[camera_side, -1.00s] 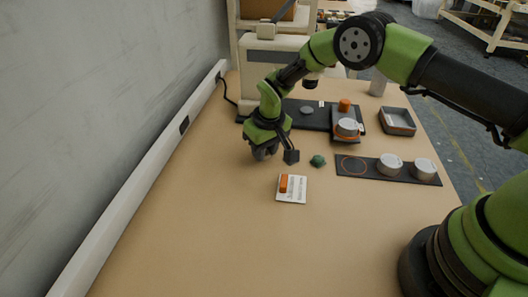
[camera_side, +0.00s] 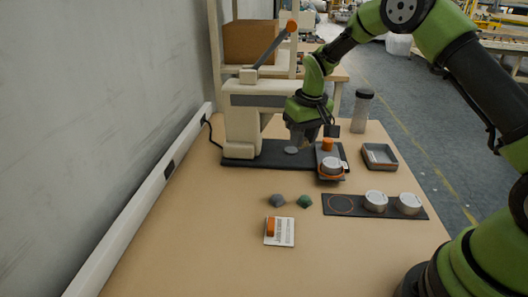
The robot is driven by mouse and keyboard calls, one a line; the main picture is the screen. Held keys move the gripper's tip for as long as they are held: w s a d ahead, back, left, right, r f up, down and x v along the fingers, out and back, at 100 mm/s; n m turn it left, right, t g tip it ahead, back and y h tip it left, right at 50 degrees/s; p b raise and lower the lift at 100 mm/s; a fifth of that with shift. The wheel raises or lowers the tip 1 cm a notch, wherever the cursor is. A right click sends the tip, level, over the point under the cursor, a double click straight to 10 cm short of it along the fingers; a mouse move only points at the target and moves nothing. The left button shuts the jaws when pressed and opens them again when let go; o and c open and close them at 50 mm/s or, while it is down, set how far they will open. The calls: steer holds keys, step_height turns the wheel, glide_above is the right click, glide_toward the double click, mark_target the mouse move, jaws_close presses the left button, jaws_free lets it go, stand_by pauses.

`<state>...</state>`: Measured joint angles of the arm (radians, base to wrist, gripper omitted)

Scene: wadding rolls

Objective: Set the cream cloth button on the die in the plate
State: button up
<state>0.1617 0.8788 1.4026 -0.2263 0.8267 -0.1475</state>
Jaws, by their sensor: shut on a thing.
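My gripper (camera_side: 301,144) is low over the dark base plate (camera_side: 248,155) of the press, its fingers pointing down. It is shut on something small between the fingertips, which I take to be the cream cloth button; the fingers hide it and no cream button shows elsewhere. The die, a grey round disc (camera_side: 291,150), lies in the plate just beside and below the fingertips. I cannot tell whether the held thing touches it.
The cream press (camera_side: 255,115) with its lever stands left of my gripper. Right of it are an orange knob (camera_side: 328,144), a white round pot (camera_side: 331,165) and a grey tray (camera_side: 379,155).

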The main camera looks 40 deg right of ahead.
steer(key=m, duration=0.2)
glide_above(332, 162)
steer(key=shift+s+a+r, duration=0.1)
steer(key=shift+s+r, duration=0.05)
steer(key=shift+r, duration=0.25)
steer(key=shift+s+f, duration=0.1)
steer(key=shift+f, duration=2.25)
steer(key=shift+f, duration=0.2)
steer(key=shift+f, duration=0.3)
steer(key=shift+f, duration=0.35)
steer(key=o, duration=1.4)
steer(key=shift+o, duration=0.2)
